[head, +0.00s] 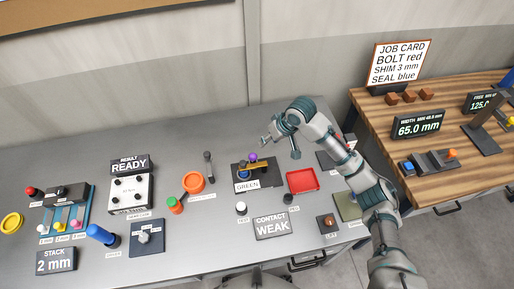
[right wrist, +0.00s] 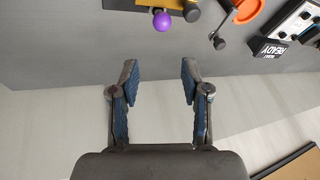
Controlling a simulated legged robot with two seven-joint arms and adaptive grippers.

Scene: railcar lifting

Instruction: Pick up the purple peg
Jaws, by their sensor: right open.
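The purple peg (head: 253,157) has a round purple head and stands at the back of a black fixture (head: 240,173) with a yellow bar, behind a GREEN label. In the right wrist view the purple peg (right wrist: 162,21) shows as a ball at the top, beyond the fingertips and roughly centred between them. My right gripper (head: 280,147) is open and empty, to the right of the peg in the head view. Its two blue-padded fingers (right wrist: 160,82) stand wide apart in the right wrist view, with nothing between them. The peg's lower part is hidden. My left gripper is not in view.
A red tray (head: 302,181) lies right of the fixture. An orange ring (head: 193,182) and a dark upright handle (head: 208,165) stand to its left. A white pot-like piece (head: 241,208) and a CONTACT WEAK sign (head: 272,226) are in front. The grey table behind the fixture is clear.

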